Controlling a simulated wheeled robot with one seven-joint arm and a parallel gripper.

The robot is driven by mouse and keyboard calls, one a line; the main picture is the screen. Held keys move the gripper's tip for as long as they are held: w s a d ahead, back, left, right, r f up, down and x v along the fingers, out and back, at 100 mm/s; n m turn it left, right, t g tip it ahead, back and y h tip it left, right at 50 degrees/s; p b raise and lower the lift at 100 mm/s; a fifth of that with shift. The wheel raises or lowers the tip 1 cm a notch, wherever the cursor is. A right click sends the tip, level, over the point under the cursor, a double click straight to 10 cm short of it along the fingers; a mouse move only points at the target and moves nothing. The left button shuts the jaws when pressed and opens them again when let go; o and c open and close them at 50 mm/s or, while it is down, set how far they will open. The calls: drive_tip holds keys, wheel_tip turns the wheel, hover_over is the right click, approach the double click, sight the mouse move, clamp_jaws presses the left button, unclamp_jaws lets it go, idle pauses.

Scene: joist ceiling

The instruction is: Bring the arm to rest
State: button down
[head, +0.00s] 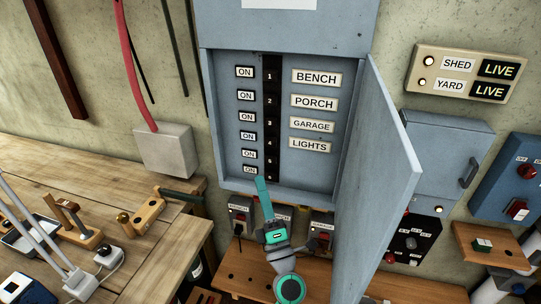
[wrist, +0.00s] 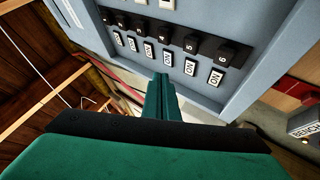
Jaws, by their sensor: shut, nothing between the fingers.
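My gripper (head: 260,184) is shut and empty, its green fingers pointing up at the lower edge of an open blue-grey breaker panel (head: 212,120). Its fingertips are just below the lowest ON label (head: 250,169); I cannot tell whether they touch the panel. All the labels beside the switches that I can read say ON. My arm reaches up from the bottom of the head view.
The panel door (head: 375,180) stands open to the right of my arm. Below the panel are small boxes, one labelled BENCH (head: 240,215), over a wooden shelf (head: 250,283). A workbench (head: 60,165) with tools and plugs is at left. A sign (head: 470,73) reads SHED LIVE, YARD LIVE.

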drive_tip(key=s+a+f+m+h, duration=0.1)
drive_tip(key=s+f+m+h, duration=0.1)
drive_tip(key=s+f+m, duration=0.7)
drive_tip(key=s+f+m+g+h, duration=0.1)
drive_tip(key=s+f+m, duration=0.3)
drive_tip(key=s, duration=0.8)
drive_tip(key=s+f+m+g+h, duration=0.2)
drive_tip(key=s+f+m+g, duration=0.2)
drive_tip(key=s, duration=0.7)
drive_tip(key=s+d+f+m+g+h, duration=0.1)
drive_tip(key=s+f+m+g, duration=0.2)
drive_tip(key=s+f+m, duration=0.2)
drive_tip(key=s+f, duration=0.3)
drive_tip(key=s, duration=0.4)
drive_tip(key=shift+s+m+h, duration=0.3)
drive_tip(key=shift+s+h, duration=0.05)
drive_tip(key=shift+h, duration=0.05)
drive_tip(key=shift+d, duration=0.1)
